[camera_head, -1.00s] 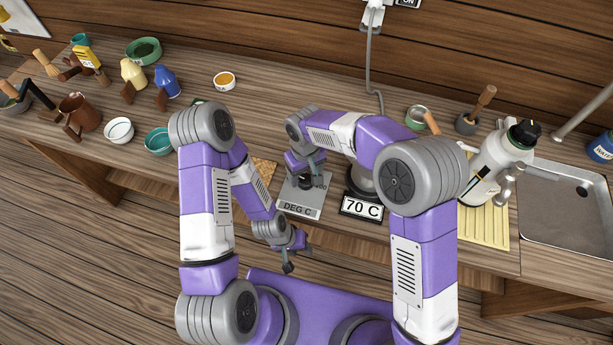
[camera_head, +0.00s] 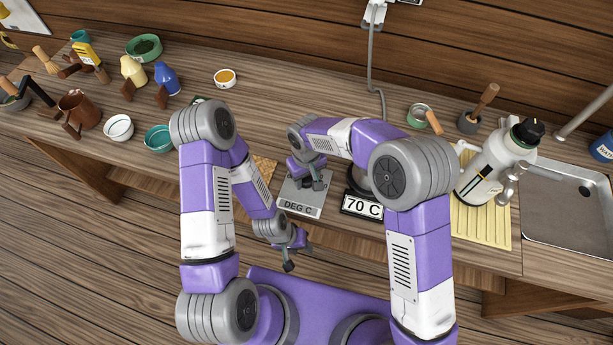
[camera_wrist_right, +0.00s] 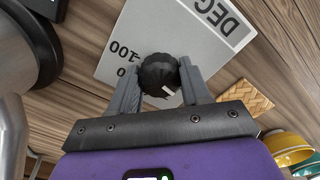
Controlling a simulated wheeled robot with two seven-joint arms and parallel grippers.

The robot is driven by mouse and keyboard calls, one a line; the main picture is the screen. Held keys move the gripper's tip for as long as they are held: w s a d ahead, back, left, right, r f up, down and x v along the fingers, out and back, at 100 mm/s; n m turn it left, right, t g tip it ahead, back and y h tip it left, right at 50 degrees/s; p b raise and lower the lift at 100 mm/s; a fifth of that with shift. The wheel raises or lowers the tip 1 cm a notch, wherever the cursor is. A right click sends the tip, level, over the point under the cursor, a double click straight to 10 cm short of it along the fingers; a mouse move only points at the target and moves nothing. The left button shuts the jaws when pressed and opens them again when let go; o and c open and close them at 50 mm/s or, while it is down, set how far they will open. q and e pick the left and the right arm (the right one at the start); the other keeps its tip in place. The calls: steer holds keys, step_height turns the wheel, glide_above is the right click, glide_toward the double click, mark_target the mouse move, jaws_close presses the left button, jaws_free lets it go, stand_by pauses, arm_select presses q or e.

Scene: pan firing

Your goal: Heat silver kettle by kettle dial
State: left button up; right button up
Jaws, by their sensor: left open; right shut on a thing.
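The kettle dial is a black ribbed knob (camera_wrist_right: 160,76) with a white mark, on a grey plate (camera_head: 300,200) lettered DEG C. In the right wrist view the plate (camera_wrist_right: 205,55) shows the figures 0 and 100. My right gripper (camera_wrist_right: 160,82) is shut on the knob, one finger on each side. It also shows over the plate in the head view (camera_head: 318,180). A display (camera_head: 362,206) right of the plate reads 70 C. A dark rounded body behind it, perhaps the kettle's, is mostly hidden by my right arm. My left gripper (camera_head: 297,256) is open and empty before the counter's front edge.
A large white bottle (camera_head: 487,172) stands on a yellow ribbed mat (camera_head: 495,225), left of a metal sink (camera_head: 565,215). A woven mat (camera_head: 264,168) lies left of the plate. Bowls, a brown jug (camera_head: 80,108) and bottles fill the counter's left end.

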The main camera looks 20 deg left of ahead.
steer(key=shift+m, duration=0.4)
steer(key=shift+m+b, duration=0.4)
steer(key=shift+m, duration=0.6)
steer(key=m, duration=0.3)
steer(key=shift+m, duration=0.3)
steer(key=m, duration=0.2)
steer(key=shift+m, duration=0.3)
steer(key=m, duration=0.3)
steer(key=shift+a+m, duration=0.1)
steer(key=shift+m, duration=0.3)
steer(key=m+p, duration=0.2)
steer(key=m, duration=0.3)
steer(key=m+p, duration=0.2)
steer(key=m, duration=0.3)
steer(key=shift+m, duration=0.4)
